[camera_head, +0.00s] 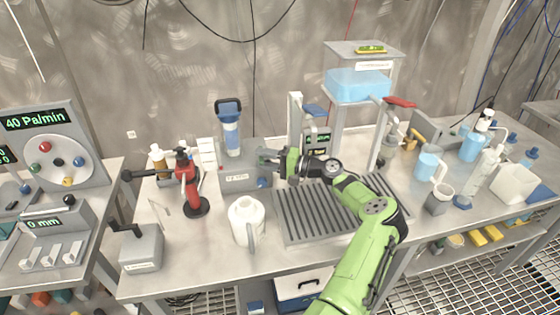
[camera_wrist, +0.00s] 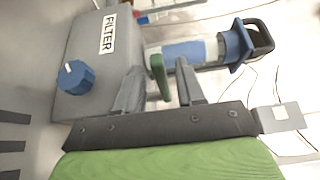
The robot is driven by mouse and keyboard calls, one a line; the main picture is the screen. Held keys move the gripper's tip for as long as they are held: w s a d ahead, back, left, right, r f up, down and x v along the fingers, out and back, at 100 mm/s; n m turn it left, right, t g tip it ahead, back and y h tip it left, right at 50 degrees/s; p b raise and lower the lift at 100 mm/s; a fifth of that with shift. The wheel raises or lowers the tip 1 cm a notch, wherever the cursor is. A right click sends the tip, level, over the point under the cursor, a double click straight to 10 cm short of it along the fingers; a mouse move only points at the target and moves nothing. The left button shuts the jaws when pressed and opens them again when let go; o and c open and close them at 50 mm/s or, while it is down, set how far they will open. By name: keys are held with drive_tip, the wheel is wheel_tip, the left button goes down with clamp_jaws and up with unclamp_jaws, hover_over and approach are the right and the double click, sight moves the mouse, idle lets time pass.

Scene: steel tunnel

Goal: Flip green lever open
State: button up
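The green lever (camera_wrist: 158,76) shows in the wrist view as a short upright bar beside the grey filter box (camera_wrist: 103,45), which has a FILTER label and a blue knob (camera_wrist: 75,77). My gripper (camera_wrist: 160,68) is open, with one finger on each side of the lever. Gaps show between lever and fingers; I cannot tell whether either touches it. In the head view my gripper (camera_head: 268,157) is at the right side of the filter box (camera_head: 238,181), and the lever cannot be made out there.
A clear filter housing with blue parts (camera_head: 231,138) stands on the box. A white jug (camera_head: 246,220) and a red stand (camera_head: 190,190) are in front and left. A ribbed drain tray (camera_head: 300,212) lies under my arm. A post with a display (camera_head: 312,142) stands behind my gripper.

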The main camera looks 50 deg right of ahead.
drive_tip(key=p+v, duration=0.1)
drive_tip(key=v, duration=1.3)
drive_tip(key=shift+s+d, duration=0.15)
drive_tip(key=shift+s, duration=0.15)
drive_tip(key=shift+c, duration=0.4)
